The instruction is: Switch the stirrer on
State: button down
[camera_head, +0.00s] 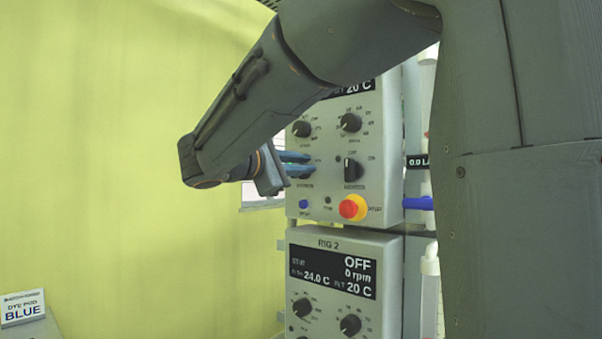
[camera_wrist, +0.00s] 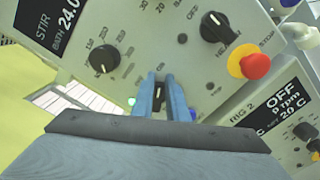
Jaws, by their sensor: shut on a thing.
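The upper control box (camera_head: 325,190) has a grey front with black knobs. My gripper (camera_head: 308,164) is at the lower left of that front, over the stirrer switch position. In the wrist view its two blue fingers (camera_wrist: 161,78) are shut on a small black switch knob (camera_wrist: 162,90), which is mostly hidden between them. The head view does not show this knob. The upper display (camera_wrist: 52,22) shows "STIR" and a bath reading in the wrist view. Its stirrer state is cut off there and is hidden by my arm in the head view.
A second black switch (camera_head: 352,170) sits right of my fingers. A red and yellow stop button (camera_head: 353,207) and a blue button (camera_head: 304,204) are below. Two dials are above. The Rig 2 box (camera_head: 330,247) below reads OFF, 0 rpm. Open space lies left.

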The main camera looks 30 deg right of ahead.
jog(key=shift+w+a+f, duration=0.15)
jog(key=shift+w+f, duration=0.05)
jog(key=shift+f, duration=0.3)
jog(key=c, duration=2.2)
grip_release()
jog(key=o, duration=0.5)
jog(key=shift+w, duration=0.2)
jog(key=shift+c, duration=0.2)
jog(key=shift+s+r, duration=0.1)
jog(key=shift+r, duration=0.2)
jog(key=shift+s, duration=0.1)
jog(key=b+v, duration=0.1)
jog(key=v, duration=0.6)
jog(key=shift+a, duration=0.4)
